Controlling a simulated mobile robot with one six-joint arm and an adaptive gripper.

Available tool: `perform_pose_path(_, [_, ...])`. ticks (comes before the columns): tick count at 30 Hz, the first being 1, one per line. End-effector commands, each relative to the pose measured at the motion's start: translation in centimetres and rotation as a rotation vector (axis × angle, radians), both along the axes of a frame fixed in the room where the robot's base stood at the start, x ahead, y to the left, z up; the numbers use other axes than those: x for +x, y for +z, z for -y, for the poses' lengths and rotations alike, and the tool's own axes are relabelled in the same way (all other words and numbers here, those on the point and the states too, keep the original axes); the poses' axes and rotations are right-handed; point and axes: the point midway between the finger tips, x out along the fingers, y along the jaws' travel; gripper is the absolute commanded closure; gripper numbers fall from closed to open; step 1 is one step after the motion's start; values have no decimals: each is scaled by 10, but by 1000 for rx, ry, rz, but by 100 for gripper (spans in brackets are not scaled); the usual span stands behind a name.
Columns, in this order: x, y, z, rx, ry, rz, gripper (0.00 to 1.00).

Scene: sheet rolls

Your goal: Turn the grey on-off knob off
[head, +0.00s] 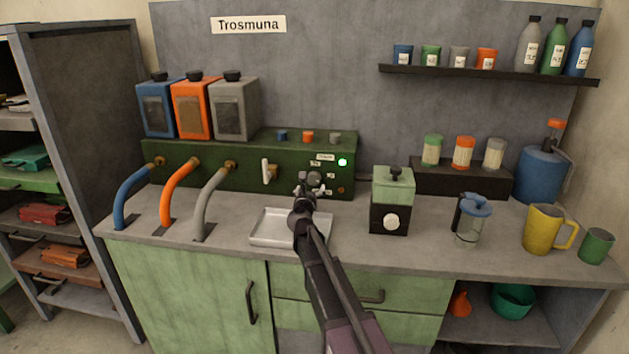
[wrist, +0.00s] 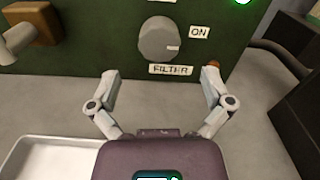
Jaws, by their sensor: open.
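The grey on-off knob (wrist: 159,39) is on the front of the green machine (head: 215,160), with a FILTER label (wrist: 171,69) below it. Its pale mark points right, toward the ON label (wrist: 199,32). A green light (head: 342,162) glows above it on the machine. In the head view my arm hides most or all of the knob. My gripper (wrist: 160,83) is open and empty, in front of the panel and just below the knob, its two fingers spread wide to either side. It also shows in the head view (head: 312,181).
A metal tray (head: 275,240) lies on the counter below my gripper. A green and black grinder-like box (head: 391,190) stands to the right. A lever tap (head: 268,172) sticks out to the left. Blue, orange and grey hoses are farther left.

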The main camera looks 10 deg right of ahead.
Motion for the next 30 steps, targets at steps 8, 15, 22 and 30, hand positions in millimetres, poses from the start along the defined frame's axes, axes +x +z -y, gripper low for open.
perform_pose_path(8, [42, 0, 12, 0, 0, 0, 0])
perform_pose_path(15, [59, 0, 18, 0, 1, 0, 0])
perform_pose_path(22, [61, 0, 19, 0, 2, 0, 0])
perform_pose_path(30, [61, 0, 18, 0, 2, 0, 27])
